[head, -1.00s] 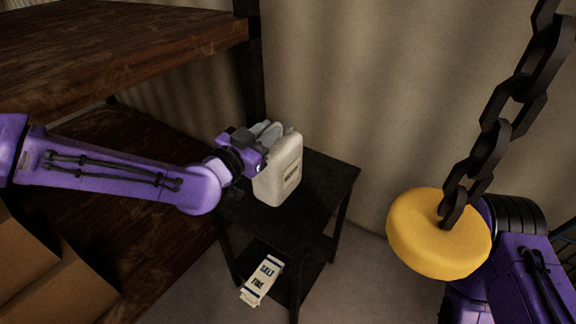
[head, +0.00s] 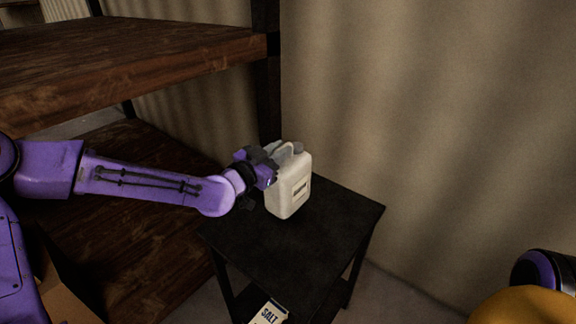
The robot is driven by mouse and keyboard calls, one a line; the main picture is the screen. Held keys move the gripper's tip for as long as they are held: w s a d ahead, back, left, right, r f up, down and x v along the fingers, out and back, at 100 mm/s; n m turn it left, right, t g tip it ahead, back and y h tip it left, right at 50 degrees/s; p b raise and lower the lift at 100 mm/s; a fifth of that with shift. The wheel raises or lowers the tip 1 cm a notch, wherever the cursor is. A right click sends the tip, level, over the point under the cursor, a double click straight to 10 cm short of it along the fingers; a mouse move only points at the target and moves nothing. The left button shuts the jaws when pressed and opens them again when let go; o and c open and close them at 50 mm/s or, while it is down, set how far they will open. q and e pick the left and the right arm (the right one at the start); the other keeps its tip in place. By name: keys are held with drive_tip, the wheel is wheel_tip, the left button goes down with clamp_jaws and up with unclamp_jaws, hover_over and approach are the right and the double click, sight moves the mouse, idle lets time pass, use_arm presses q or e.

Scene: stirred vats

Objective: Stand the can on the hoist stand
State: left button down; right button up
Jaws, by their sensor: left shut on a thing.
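The can (head: 290,190) is a cream jerrycan with a small label. It is upright at the back left of a small black table (head: 300,243), and it looks to be resting on the top. My left gripper (head: 275,163) is at the upper left of the can, shut on its handle area; the fingers partly hide the handle. My right gripper is out of frame; only a bit of my right arm shows at the lower right. I cannot tell which thing is the hoist stand.
A wooden shelf rack (head: 150,62) stands at the left, close above my left arm. A salt packet (head: 268,313) lies on the black table's lower shelf. A yellow round thing (head: 528,307) is at the lower right corner. The black table's front and right are bare.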

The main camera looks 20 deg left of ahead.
sight(293, 153)
use_arm(q)
drive_tip(key=f+b, duration=0.1)
drive_tip(key=f, duration=0.1)
drive_tip(key=w+f, duration=0.1)
drive_tip(key=f, duration=0.1)
drive_tip(key=shift+f+b, duration=0.1)
drive_tip(key=shift+b, duration=0.3)
drive_tip(key=shift+r, duration=0.25)
drive_tip(key=shift+s+r, duration=0.1)
drive_tip(key=shift+s, duration=0.1)
drive_tip(key=shift+f, duration=0.25)
drive_tip(key=c, duration=1.1)
unclamp_jaws()
drive_tip(key=shift+d, duration=0.1)
drive_tip(key=shift+o, duration=0.2)
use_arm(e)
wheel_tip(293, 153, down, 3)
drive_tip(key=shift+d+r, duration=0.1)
use_arm(q)
drive_tip(key=shift+r, duration=0.1)
